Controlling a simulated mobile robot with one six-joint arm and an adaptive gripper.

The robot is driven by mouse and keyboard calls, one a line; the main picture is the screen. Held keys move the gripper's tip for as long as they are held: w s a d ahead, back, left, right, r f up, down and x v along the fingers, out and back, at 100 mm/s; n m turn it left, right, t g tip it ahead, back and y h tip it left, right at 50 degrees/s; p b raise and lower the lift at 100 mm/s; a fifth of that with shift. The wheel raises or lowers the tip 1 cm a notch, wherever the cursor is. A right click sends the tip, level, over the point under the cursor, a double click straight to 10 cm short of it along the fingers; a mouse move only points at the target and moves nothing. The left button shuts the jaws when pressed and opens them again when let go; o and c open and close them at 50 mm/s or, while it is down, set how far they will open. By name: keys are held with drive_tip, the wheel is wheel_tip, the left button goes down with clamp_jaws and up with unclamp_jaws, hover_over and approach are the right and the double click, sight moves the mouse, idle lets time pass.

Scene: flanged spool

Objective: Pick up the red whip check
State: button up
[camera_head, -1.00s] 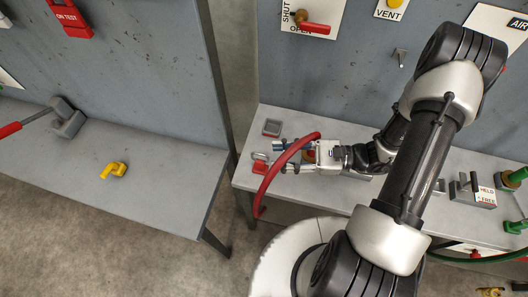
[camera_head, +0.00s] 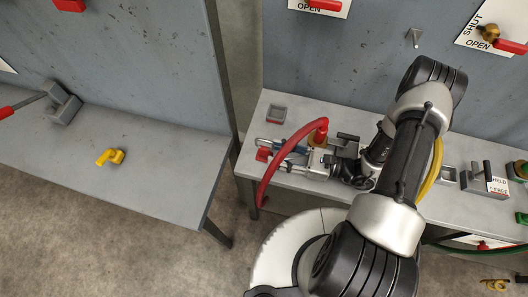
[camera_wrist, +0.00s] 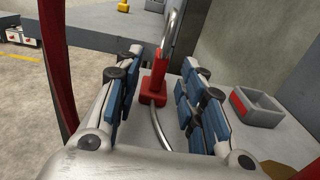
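The red whip check (camera_wrist: 154,88) shows in the wrist view as red blocks with a bright steel loop above and steel cable below. It lies on the grey bench between my two blue-padded fingers in the picture. In the head view its red part (camera_head: 263,155) is at the left end of the bench, just beyond my fingertips. My gripper (camera_head: 277,155) is open and low over the bench; its fingers also show apart in the wrist view (camera_wrist: 160,105). I see no contact with the whip check. The cable's near end is hidden by my gripper.
A red hose (camera_head: 272,172) arches beside my gripper and hangs over the bench's front edge; it also crosses the left of the wrist view (camera_wrist: 57,70). A yellow handle (camera_head: 110,157) lies on the left bench.

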sight(265, 151)
drive_tip(key=b+x, duration=0.1)
drive_tip(key=x, duration=0.3)
drive_tip(key=shift+w+a, duration=0.1)
drive_tip(key=shift+a, duration=0.2)
drive_tip(key=shift+c, duration=0.4)
clamp_jaws()
